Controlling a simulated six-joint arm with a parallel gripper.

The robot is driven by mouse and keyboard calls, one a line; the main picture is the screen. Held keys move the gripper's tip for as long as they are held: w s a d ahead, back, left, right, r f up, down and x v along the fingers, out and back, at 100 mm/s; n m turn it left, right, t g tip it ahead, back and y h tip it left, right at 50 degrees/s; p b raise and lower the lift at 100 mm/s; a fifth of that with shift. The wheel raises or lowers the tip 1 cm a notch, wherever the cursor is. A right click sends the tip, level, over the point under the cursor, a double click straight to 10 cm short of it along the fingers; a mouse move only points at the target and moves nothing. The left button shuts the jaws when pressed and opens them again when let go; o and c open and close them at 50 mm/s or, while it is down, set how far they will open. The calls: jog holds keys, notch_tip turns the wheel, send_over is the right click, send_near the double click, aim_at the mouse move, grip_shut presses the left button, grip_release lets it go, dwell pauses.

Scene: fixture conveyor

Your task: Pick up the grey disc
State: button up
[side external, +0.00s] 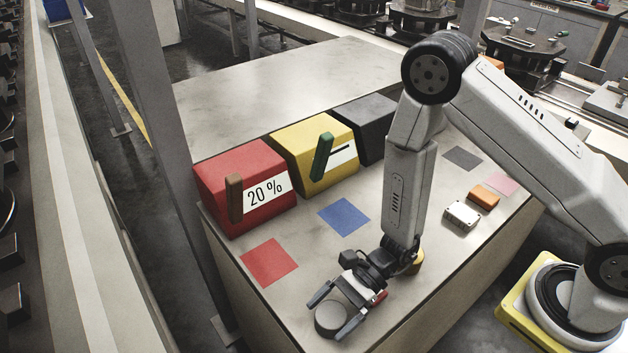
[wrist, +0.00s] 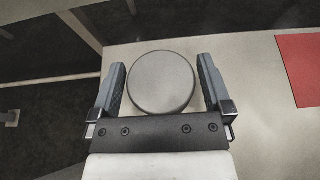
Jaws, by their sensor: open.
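The grey disc (side external: 331,319) lies on the table near its front left edge in the side view. In the wrist view the grey disc (wrist: 161,82) sits between the two fingers, with a gap on either side. My gripper (side external: 337,318) is open around the disc, one finger on each side of it. In the wrist view my gripper (wrist: 161,85) is also open. I cannot tell the exact height of the fingers above the table.
A red square (side external: 268,262) and a blue square (side external: 344,216) lie on the table (side external: 300,300). Red (side external: 240,165), yellow (side external: 300,140) and dark (side external: 366,122) boxes stand behind. A white block (side external: 462,215) and an orange block (side external: 484,196) lie to the right. The table edge is close to the disc.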

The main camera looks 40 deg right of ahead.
aim_at(331, 314)
jog(key=shift+c, duration=0.2)
jog(key=c, duration=1.3)
jog(key=shift+r, duration=0.25)
jog(key=shift+r, duration=4.75)
